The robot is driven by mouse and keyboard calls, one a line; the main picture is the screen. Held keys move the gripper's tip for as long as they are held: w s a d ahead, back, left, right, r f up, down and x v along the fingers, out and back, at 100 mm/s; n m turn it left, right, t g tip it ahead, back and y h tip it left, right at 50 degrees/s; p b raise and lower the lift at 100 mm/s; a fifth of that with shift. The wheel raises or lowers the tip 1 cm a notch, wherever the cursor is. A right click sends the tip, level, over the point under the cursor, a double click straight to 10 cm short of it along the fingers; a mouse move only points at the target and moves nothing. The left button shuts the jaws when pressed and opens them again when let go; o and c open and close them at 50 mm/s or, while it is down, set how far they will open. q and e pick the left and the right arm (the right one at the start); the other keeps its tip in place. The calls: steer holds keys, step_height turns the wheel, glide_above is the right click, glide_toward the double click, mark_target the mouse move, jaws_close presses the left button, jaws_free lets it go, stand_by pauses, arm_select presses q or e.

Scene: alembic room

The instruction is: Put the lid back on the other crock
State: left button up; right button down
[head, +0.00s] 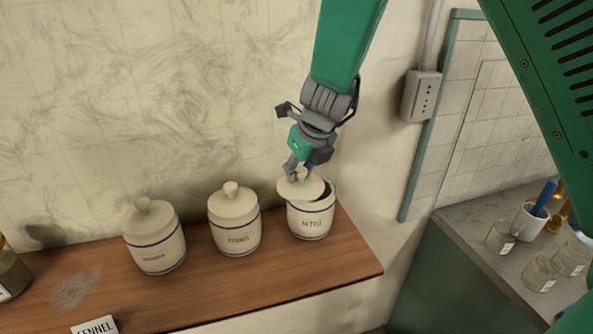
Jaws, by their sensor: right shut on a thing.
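Three cream crocks with blue bands stand on a wooden shelf. The right one, the nettle crock (311,220), has its mouth partly uncovered, with a dark gap at the right. Its lid (297,188) sits off to the left and tilted over the rim; I cannot tell whether it touches the rim. My right gripper (297,174) comes from above and is shut on the lid's knob. The fennel crock (237,232) in the middle and the left crock (157,247) have their lids on. My left gripper is not in view.
The wooden shelf (300,279) ends at the right, beyond the nettle crock. A fennel card (95,326) and a jar (12,272) are at the front left. A lower counter (472,217) at right holds a white mug (529,222) and glass jars.

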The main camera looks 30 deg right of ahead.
mark_target(313, 176)
steer(key=shift+d+f, duration=0.1)
steer(key=shift+d, duration=0.25)
steer(key=shift+d+f, duration=0.2)
steer(key=shift+d, duration=0.65)
steer(key=shift+d+f, duration=0.2)
steer(key=shift+d, duration=0.65)
steer(key=shift+a+r, duration=0.1)
steer(key=shift+a, duration=0.9)
steer(key=shift+d, duration=0.25)
steer(key=shift+d+f, duration=0.2)
steer(key=shift+d, duration=0.55)
steer(key=shift+d+f, duration=0.1)
steer(key=shift+d, duration=0.4)
steer(key=shift+a, duration=0.45)
steer(key=shift+a+r, duration=0.2)
steer(key=shift+a, duration=0.3)
steer(key=shift+d+f, duration=0.1)
steer(key=shift+d, duration=0.6)
steer(key=c, duration=1.3)
jaws_free()
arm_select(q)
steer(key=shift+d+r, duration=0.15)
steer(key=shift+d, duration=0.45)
